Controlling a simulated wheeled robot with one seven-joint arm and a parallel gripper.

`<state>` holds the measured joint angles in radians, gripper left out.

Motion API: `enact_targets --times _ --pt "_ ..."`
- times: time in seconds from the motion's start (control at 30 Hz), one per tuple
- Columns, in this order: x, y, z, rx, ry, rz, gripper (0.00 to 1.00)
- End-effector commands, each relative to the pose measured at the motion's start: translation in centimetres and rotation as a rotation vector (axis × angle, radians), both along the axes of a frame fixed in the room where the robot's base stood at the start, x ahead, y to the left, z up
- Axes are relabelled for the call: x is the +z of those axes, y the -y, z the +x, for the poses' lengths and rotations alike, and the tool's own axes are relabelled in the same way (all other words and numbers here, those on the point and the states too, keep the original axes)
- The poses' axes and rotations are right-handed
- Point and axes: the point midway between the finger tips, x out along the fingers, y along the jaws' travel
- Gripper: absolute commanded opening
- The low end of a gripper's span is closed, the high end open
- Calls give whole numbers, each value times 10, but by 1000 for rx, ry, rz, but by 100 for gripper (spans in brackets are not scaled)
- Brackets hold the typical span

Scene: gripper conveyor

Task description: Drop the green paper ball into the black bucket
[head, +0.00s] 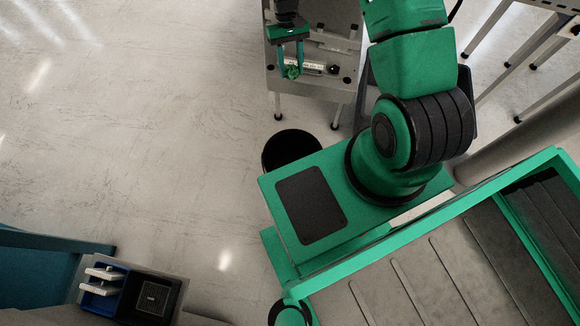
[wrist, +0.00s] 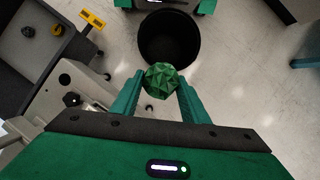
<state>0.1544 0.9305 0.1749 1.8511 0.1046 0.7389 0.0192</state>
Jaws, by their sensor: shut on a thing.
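The green paper ball (wrist: 161,81) is a faceted crumpled ball held between the fingertips of my gripper (wrist: 160,84) in the wrist view. The ball also shows in the head view (head: 291,72), near the top, at the tips of my gripper (head: 291,68). The black bucket (wrist: 168,52) is round and open, just beyond the ball in the wrist view, and its near part is partly covered by the ball. In the head view the black bucket (head: 290,150) stands on the floor below the ball in the picture, partly hidden by my green base.
A grey conveyor machine (head: 345,88) on legs stands beside my gripper. In the wrist view a grey tray (wrist: 50,60) at the left holds small objects. Open floor (head: 130,130) lies left.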

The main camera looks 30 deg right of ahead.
Motion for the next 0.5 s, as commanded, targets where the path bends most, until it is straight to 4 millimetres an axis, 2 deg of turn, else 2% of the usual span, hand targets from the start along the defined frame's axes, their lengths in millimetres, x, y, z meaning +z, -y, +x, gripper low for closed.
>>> enact_targets --times 0.03,0.2,0.4,0.5 --pt "-27 -3 -11 -17 -8 3 20" --pt "-106 -13 -45 -85 -9 3 20" --pt "-187 -29 -95 -171 -10 5 20" --pt "-217 -36 -119 -212 -9 6 20"
